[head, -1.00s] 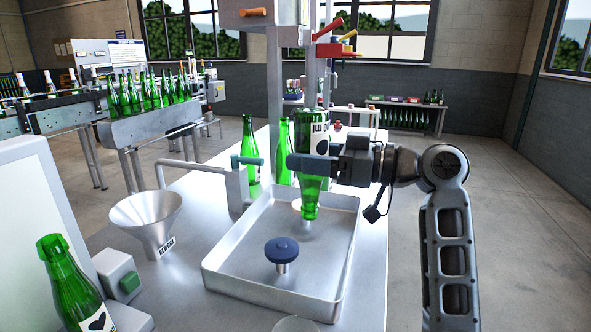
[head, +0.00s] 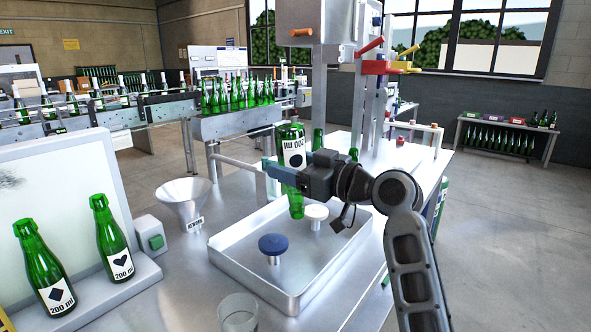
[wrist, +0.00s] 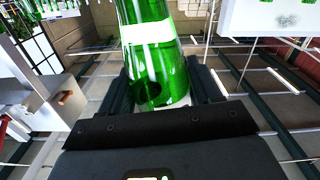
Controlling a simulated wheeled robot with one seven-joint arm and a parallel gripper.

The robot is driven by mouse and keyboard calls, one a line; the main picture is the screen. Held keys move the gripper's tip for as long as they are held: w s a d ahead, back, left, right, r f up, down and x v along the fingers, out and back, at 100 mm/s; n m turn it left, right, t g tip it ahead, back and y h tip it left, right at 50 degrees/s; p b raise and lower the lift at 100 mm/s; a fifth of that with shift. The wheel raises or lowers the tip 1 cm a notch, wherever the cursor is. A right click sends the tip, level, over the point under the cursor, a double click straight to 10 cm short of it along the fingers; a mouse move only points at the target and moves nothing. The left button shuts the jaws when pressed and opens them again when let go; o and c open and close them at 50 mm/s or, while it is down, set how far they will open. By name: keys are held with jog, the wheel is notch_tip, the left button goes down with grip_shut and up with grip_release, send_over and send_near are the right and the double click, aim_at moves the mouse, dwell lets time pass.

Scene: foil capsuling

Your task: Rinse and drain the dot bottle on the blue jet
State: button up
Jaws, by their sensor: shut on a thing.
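The dot bottle (head: 293,152) is green with a white label showing a black dot and upside-down "200 ml" lettering. It is upside down, neck pointing down. My gripper (head: 285,176) is shut around it and holds it above the far part of the metal tray (head: 226,253). The bottle also fills the middle of the wrist view (wrist: 155,60), between the fingers. The blue jet (head: 273,243) is a round blue head on a short metal stem, nearer and left of the bottle's mouth. A white-topped jet (head: 316,212) stands just right of the mouth.
A metal funnel (head: 184,203) stands left of the tray. A heart bottle (head: 111,240) and a diamond bottle (head: 43,268) stand at left by a green-button box (head: 151,235). A clear cup (head: 238,313) is in front. A press column (head: 327,70) rises behind.

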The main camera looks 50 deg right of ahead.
jog(key=n+b, duration=0.1)
jog(key=n, duration=0.1)
jog(key=n+b, duration=0.2)
jog(key=shift+f, duration=0.3)
jog(key=n+b, duration=0.4)
jog(key=n, duration=0.1)
jog(key=shift+d, duration=0.1)
jog(key=n+b, duration=0.3)
jog(key=n, duration=0.1)
jog(key=shift+n, duration=0.4)
jog(key=n+b, duration=0.1)
jog(key=n, duration=0.2)
jog(key=shift+b, duration=0.3)
jog(key=n+b, duration=0.4)
jog(key=b, duration=0.3)
jog(key=shift+n, duration=0.3)
jog(key=n+b, duration=0.4)
jog(key=b, duration=0.1)
jog(key=shift+b, duration=0.3)
jog(key=n+b, duration=0.5)
jog(key=shift+n, duration=0.4)
jog(key=shift+r+n+b, duration=0.15)
jog(key=shift+n+b, duration=0.45)
jog(key=shift+n, duration=0.2)
jog(key=shift+r+n+b, duration=0.15)
jog(key=shift+n+b, duration=0.45)
jog(key=shift+n, duration=0.2)
